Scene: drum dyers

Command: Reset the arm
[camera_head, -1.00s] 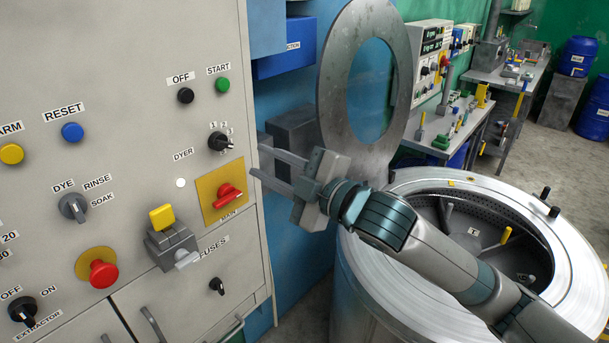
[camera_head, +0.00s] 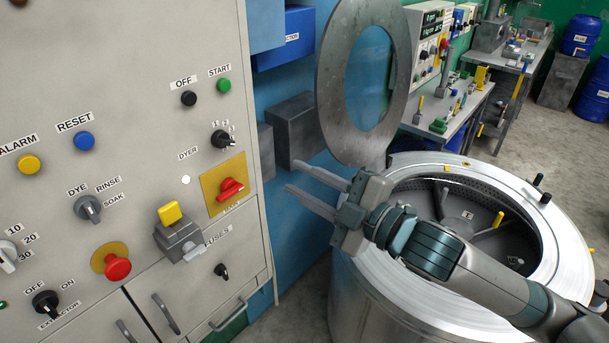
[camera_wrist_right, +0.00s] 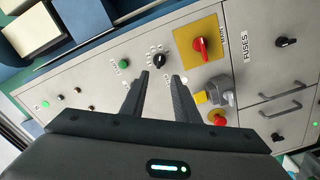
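My right gripper (camera_head: 310,201) is to the right of the grey control panel (camera_head: 130,50), in front of the blue wall and apart from the panel. Its two long fingers point left and stand apart with nothing between them. In the right wrist view the gripper (camera_wrist_right: 161,80) faces the panel with its fingers apart, near the black dyer knob (camera_wrist_right: 160,59) and the red main switch (camera_wrist_right: 200,46). My left gripper is not in view.
A metal drum (camera_head: 365,290) with its round lid (camera_head: 333,90) raised stands beneath and behind my right arm. A grey box (camera_head: 293,130) is behind the gripper. A red button (camera_head: 117,267) and a yellow-topped switch (camera_head: 170,213) stick out from the panel.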

